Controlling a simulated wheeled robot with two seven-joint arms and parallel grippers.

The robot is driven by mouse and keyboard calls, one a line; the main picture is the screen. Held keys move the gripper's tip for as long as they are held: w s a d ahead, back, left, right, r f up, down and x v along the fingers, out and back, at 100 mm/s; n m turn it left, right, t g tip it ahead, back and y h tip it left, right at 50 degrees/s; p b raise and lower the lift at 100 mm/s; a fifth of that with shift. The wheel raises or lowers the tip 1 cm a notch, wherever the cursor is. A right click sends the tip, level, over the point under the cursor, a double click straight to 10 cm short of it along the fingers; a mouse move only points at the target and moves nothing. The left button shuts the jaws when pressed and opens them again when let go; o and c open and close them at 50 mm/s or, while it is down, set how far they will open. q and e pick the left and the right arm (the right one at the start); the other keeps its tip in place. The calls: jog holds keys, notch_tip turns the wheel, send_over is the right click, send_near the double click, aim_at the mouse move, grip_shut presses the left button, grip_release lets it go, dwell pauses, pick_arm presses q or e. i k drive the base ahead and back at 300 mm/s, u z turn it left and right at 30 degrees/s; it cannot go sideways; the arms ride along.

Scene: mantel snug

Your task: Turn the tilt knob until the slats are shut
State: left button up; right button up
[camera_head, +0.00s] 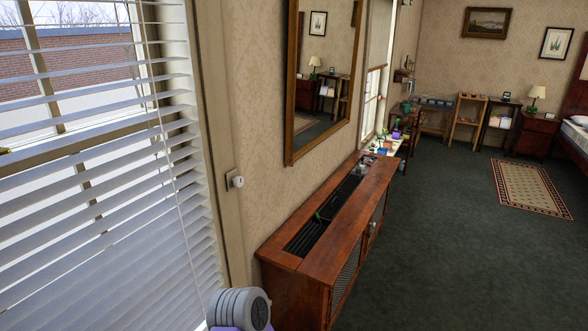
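The white blind (95,235) hangs over the window at the left. Its slats are tilted but apart, and the brick wall and bare trees outside show through the gaps, most clearly in the upper part. A small round white knob (237,182) sits on a pale plate on the window trim, just right of the blind. It looks like the tilt knob, and nothing touches it. A thin cord hangs down in front of the slats. Neither of my grippers shows in the head view.
A long wooden cabinet (290,262) with a dark slotted top stands along the wall to the right of the knob. A framed mirror (292,90) hangs above it. A patterned rug (519,186) lies farther back. The dark carpet (440,260) at the right is clear.

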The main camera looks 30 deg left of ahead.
aim_at(238, 181)
jog(key=u, duration=0.65)
jog(key=i, duration=1.2)
jog(key=u, duration=1.05)
